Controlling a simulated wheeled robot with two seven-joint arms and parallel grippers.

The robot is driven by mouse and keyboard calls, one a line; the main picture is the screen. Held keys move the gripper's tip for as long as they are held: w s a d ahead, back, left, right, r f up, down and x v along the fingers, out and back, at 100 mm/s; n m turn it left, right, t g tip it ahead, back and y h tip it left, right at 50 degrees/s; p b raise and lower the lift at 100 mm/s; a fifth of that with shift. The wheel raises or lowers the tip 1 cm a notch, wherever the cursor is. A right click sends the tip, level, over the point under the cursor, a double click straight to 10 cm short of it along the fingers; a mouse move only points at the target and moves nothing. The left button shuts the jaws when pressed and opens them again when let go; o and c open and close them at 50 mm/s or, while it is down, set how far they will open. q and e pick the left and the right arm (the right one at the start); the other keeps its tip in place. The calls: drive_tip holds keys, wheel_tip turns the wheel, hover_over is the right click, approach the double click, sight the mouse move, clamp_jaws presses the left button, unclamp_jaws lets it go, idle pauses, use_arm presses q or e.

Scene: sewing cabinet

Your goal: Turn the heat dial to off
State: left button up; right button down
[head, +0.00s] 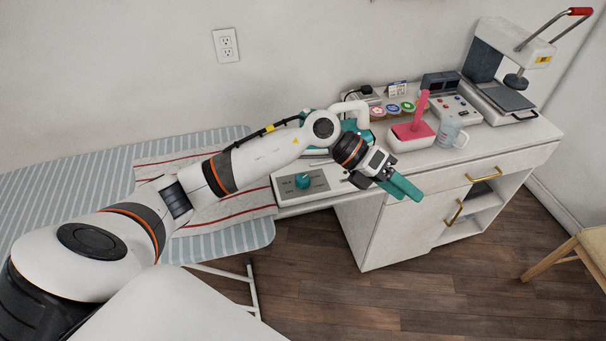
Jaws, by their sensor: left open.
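The heat dial (303,181) is a teal knob on a grey plate, set in a white panel (291,203) at the left end of the cabinet, beside the ironing board. The plate's markings are too small to read. My left gripper (408,190) has teal fingers and is open. It is to the right of the dial, over the front edge of the cabinet top, apart from the dial and holding nothing I can see. My left arm passes behind and above the panel and hides part of what stands there. My right gripper is not in view.
A striped ironing board (120,165) is at left. On the white cabinet (380,235) stand a pink-topped box (411,137), a glass mug (449,132), a control box (455,108) and a heat press (500,80). A wooden chair (575,255) is at right. Floor in front is clear.

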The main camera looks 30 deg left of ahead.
use_arm(q)
drive_tip(key=w+a+f+g+y, duration=0.1)
drive_tip(key=w+a+f+y, duration=0.1)
drive_tip(key=a+y, duration=0.75)
drive_tip(key=r+g+y, duration=0.1)
drive_tip(key=y, duration=0.2)
hover_over(303, 178)
drive_tip(key=shift+n, duration=0.3)
wheel_tip(303, 178, down, 11)
drive_tip(key=p, duration=0.3)
drive_tip(key=c, duration=1)
drive_tip(key=shift+o, duration=0.2)
